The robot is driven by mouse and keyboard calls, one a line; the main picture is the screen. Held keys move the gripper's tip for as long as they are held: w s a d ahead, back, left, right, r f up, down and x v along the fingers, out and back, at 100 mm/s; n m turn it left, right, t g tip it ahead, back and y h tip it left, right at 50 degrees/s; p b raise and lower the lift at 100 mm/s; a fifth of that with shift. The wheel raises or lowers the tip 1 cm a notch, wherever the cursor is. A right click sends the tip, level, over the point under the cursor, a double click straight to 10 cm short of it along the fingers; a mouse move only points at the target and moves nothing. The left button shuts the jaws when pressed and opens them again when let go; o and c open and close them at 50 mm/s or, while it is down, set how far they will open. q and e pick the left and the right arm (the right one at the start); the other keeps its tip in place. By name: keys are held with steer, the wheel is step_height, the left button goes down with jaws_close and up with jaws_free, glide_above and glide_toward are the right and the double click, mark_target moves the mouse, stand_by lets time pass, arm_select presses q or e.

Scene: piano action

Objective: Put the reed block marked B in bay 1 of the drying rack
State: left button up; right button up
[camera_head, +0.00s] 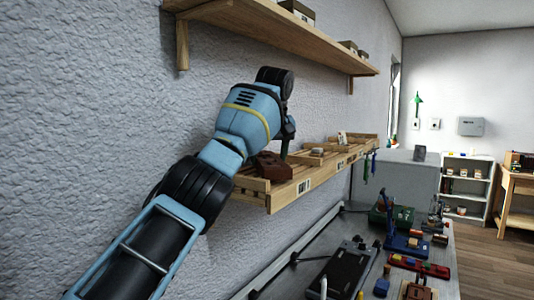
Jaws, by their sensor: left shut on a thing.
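The drying rack (270,205) is a slatted wooden shelf on the left wall, with small white label plates (304,186) on its front edge. A reddish-brown block (273,166) is at the near end of the rack, above the first label. My left gripper (285,152) points down at this block and is shut on it; the arm hides most of the fingers. No letter can be read on the block, and the label numbers are too small to read. A small pale block (342,138) stands farther along the rack. My right gripper is not in view.
A wooden shelf (290,32) with several small boxes hangs above the rack, close over my left arm. Below is a grey bench (275,283) with a black device (347,268) and several coloured tools and parts. A grey cabinet (397,178) stands beyond the rack.

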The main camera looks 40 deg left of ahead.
mark_target(271, 160)
arm_select(q)
steer(key=shift+f, duration=0.5)
stand_by(0.3)
steer(key=o, duration=1.4)
steer(key=shift+c, duration=0.2)
steer(key=v, duration=0.5)
steer(key=shift+s+d+r, duration=0.1)
steer(key=shift+r, duration=0.2)
steer(key=shift+s+d+r, duration=0.1)
steer(key=shift+d+r, duration=0.15)
steer(key=shift+r, duration=0.35)
steer(key=shift+s+d+r, duration=0.1)
steer(key=shift+r, duration=0.25)
